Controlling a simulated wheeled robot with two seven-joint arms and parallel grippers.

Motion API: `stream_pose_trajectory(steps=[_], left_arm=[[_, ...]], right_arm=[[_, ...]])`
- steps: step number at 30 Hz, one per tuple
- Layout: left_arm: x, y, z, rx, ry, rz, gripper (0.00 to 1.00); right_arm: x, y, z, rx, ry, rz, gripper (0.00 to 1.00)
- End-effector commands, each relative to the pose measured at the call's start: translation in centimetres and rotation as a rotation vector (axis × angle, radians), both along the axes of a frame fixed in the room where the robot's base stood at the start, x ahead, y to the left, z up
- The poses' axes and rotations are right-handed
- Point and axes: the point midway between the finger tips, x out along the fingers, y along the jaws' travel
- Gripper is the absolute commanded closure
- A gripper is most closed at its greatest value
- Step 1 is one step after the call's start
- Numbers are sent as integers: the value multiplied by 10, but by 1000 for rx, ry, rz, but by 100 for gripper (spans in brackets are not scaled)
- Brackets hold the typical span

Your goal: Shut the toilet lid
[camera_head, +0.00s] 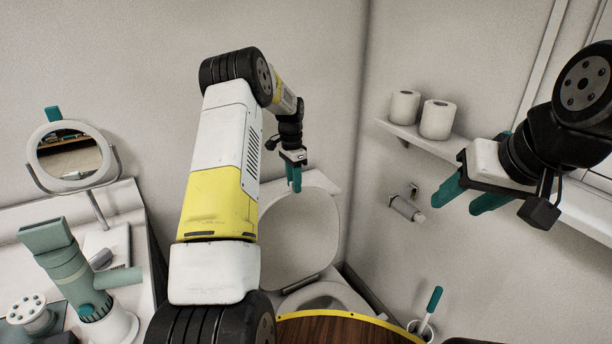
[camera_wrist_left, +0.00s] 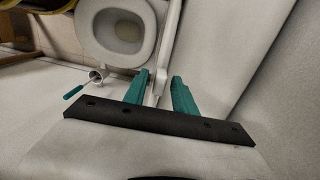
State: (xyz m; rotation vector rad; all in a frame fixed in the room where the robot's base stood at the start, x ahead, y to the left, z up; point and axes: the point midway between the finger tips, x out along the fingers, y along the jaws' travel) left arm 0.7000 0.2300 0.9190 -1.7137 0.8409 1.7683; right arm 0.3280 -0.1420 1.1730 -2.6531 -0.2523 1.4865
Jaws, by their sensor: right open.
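The white toilet lid (camera_head: 302,240) stands raised, leaning back toward the wall. The toilet seat and bowl (camera_head: 325,297) show below it. In the left wrist view the open bowl (camera_wrist_left: 122,32) is seen from above, and the lid (camera_wrist_left: 169,45) shows nearly edge-on. My left gripper (camera_head: 294,188) is at the lid's upper edge. In the left wrist view its teal fingers (camera_wrist_left: 161,78) are apart, with the lid's edge running between them; contact is not clear. My right gripper (camera_head: 457,203) is open and empty, high at the right, away from the toilet.
Two paper rolls (camera_head: 437,119) stand on a wall shelf (camera_head: 398,131). A paper holder (camera_head: 407,207) is on the right wall. A toilet brush (camera_head: 430,306) stands right of the bowl. A mirror (camera_head: 70,157) and hair dryer (camera_head: 75,270) are on the left counter.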

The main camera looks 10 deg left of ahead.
Motion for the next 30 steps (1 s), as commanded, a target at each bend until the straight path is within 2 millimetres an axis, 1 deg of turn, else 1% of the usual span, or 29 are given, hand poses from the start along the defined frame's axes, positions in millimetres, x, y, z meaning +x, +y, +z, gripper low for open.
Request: stream_pose_trajectory(steps=[1,4,5,30], left_arm=[[0,0,0,0,0,0,79],[0,0,0,0,0,0,99],[0,0,0,0,0,0,100],[1,1,1,1,-3,0,100]], right_arm=[[0,0,0,0,0,0,51],[0,0,0,0,0,0,51],[0,0,0,0,0,0,51],[0,0,0,0,0,0,51]])
